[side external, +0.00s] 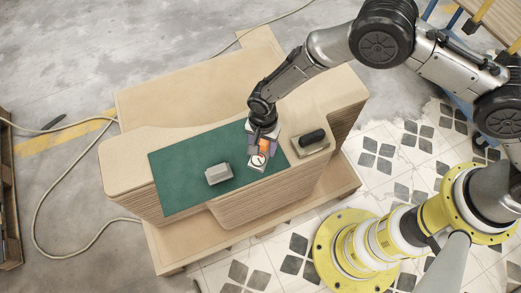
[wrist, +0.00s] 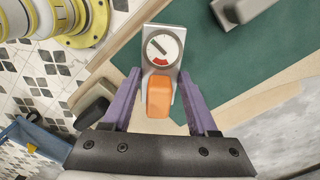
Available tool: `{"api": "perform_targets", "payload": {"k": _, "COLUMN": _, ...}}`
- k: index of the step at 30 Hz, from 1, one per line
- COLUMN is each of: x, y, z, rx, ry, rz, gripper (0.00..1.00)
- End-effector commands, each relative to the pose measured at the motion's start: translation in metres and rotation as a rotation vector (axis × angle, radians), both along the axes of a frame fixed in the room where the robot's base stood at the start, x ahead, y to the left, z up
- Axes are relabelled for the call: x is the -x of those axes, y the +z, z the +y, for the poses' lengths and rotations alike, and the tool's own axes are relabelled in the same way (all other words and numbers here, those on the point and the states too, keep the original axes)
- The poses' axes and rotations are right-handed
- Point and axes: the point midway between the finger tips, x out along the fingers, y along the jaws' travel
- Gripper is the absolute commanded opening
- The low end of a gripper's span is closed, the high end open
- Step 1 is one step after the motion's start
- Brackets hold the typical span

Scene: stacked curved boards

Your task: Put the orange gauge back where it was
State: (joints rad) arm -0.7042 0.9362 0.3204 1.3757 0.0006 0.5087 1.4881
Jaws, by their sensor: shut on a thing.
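The orange gauge (side external: 259,157) has a pale plate, a round white dial with a red segment, and an orange block at one end. In the wrist view its dial (wrist: 161,46) faces the camera and its orange block (wrist: 159,97) lies between my purple fingers. My gripper (wrist: 159,78) is shut on it. In the side view my gripper (side external: 262,146) points down over the right part of the green mat (side external: 185,168), with the gauge at its tips. I cannot tell whether the gauge touches the mat.
A grey block (side external: 218,174) lies on the mat left of the gauge. A black-handled tool (side external: 312,138) on a small base stands just right of the mat. The mat lies on stacked curved wooden boards (side external: 130,160). The mat's left part is clear. A cable (side external: 48,190) runs over the floor.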

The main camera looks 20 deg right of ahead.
Motion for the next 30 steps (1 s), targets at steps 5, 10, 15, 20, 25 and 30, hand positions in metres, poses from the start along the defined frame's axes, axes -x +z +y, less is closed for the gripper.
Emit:
{"api": "perform_targets", "payload": {"k": 5, "x": -0.006, "y": -0.01, "z": 0.005, "rx": 0.0, "ry": 0.0, "rz": 0.0, "gripper": 0.0}}
{"api": "perform_targets", "payload": {"k": 10, "x": -0.006, "y": -0.033, "z": 0.005, "rx": 0.001, "ry": 0.0, "rz": 0.001, "gripper": 0.0}}
{"api": "perform_targets", "payload": {"k": 15, "x": -0.006, "y": -0.039, "z": 0.005, "rx": -0.001, "ry": 0.0, "rz": -0.001, "gripper": 0.0}}
{"api": "perform_targets", "payload": {"k": 20, "x": -0.006, "y": -0.039, "z": 0.005, "rx": -0.001, "ry": 0.0, "rz": -0.001, "gripper": 0.0}}
{"api": "perform_targets", "payload": {"k": 25, "x": -0.005, "y": -0.043, "z": 0.004, "rx": 0.001, "ry": 0.0, "rz": 0.001, "gripper": 0.61}}
{"api": "perform_targets", "payload": {"k": 30, "x": -0.005, "y": -0.042, "z": 0.004, "rx": 0.001, "ry": 0.0, "rz": 0.001, "gripper": 0.89}}
